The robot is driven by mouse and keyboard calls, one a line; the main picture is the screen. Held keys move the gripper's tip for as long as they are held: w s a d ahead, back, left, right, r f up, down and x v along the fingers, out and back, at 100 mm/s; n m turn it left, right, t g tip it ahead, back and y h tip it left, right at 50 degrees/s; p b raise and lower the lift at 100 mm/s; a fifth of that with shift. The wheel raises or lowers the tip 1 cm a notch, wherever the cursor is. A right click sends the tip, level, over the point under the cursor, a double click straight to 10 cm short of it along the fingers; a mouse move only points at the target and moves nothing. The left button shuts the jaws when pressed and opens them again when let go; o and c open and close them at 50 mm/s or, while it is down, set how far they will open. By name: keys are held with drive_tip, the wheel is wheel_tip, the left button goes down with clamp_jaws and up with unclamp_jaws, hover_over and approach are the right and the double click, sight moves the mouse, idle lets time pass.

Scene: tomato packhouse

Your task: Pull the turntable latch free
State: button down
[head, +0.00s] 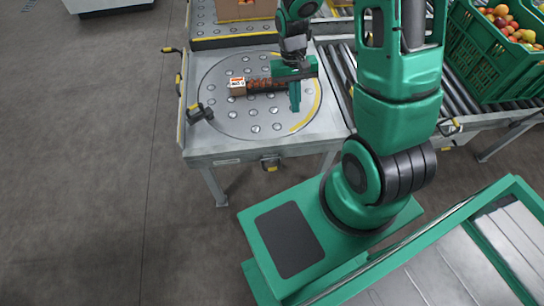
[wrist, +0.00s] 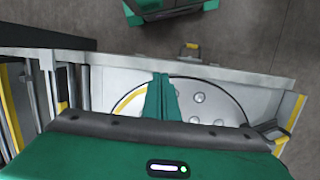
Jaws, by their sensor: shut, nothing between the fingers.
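The turntable (head: 222,112) is a round grey studded disc with a yellow arc, set in a metal table. A small dark fitting with yellow (head: 270,162) sits on the table's front edge; it also shows in the wrist view (wrist: 192,47). A dark block-like lever (head: 199,113) stands at the disc's left rim, also in the wrist view (wrist: 268,134). I cannot tell which of them is the latch. My gripper (head: 295,106) points down above the disc's right part, shut and empty, apart from both. Its fingers (wrist: 160,80) show together in the wrist view.
A carton of tomatoes with a red-and-white label (head: 238,87) is on the disc, partly behind my gripper. A roller conveyor (head: 465,105) with a green crate of tomatoes (head: 480,62) lies right. A yellow-tipped handle (head: 172,50) sticks out left.

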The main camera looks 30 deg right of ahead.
drive_tip(key=shift+g+y, duration=0.4)
drive_tip(key=shift+y, duration=0.2)
drive_tip(key=a+f, duration=0.2)
drive_tip(key=f, duration=0.2)
drive_tip(key=a+f, duration=0.3)
drive_tip(key=f, duration=0.1)
drive_tip(key=a+f, duration=0.3)
drive_tip(key=f, duration=0.2)
drive_tip(key=shift+x, duration=4.95)
drive_tip(key=shift+s, duration=0.1)
